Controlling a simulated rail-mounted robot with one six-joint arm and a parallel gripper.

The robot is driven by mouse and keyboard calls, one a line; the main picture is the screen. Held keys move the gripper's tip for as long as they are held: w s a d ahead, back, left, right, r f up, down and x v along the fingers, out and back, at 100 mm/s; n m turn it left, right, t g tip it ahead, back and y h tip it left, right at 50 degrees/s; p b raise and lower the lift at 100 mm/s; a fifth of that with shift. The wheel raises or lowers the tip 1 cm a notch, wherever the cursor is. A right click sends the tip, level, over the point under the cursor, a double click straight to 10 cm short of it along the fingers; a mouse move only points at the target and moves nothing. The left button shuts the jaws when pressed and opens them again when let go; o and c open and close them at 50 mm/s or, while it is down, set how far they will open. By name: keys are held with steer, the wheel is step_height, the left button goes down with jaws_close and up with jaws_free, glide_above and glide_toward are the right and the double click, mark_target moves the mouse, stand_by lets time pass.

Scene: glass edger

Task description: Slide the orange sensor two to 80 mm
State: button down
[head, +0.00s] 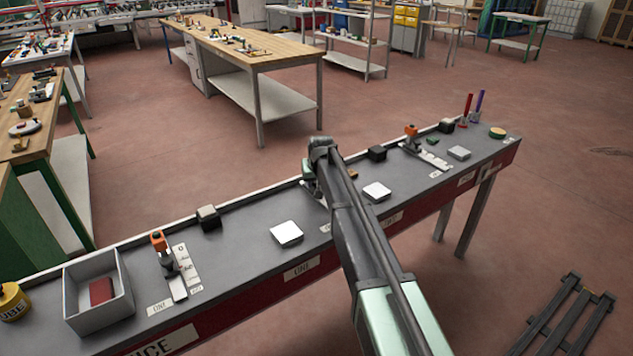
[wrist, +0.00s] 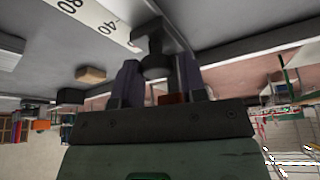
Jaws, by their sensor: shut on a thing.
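My gripper (wrist: 159,67) is shut on the orange sensor two (wrist: 172,98) in the wrist view. Its dark post stands between the two fingers, and only a little of its orange part shows below them. A white scale strip (wrist: 98,16) runs beside it, with the marks 80 and 40 readable. The sensor is past the 40 mark, on the side away from 80. A small red mark shows near the strip's end, by the sensor's foot. In the head view my arm hides sensor two and most of the gripper.
On the grey rail table (head: 245,238), another orange sensor (head: 158,240) stands at the left and one (head: 411,130) at the right.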

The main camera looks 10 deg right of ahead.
steer(key=s+d, duration=0.1)
steer(key=s, duration=0.1)
steer(key=s+d, duration=0.1)
steer(key=s, duration=0.1)
steer(key=s+d, duration=0.1)
steer(key=s, duration=0.1)
steer(key=shift+s, duration=0.2)
steer(key=c, duration=1.1)
jaws_free()
steer(key=shift+w, duration=0.1)
steer(key=o, duration=0.3)
steer(key=shift+d, duration=0.25)
steer(key=shift+a, duration=0.1)
steer(key=shift+r, duration=0.15)
steer(key=shift+r+p, duration=0.35)
steer(key=shift+p, duration=0.15)
steer(key=p+v, duration=0.4)
steer(key=v, duration=0.1)
steer(key=p+v, duration=0.5)
steer(key=shift+s+f, duration=0.15)
steer(key=shift+s, duration=0.1)
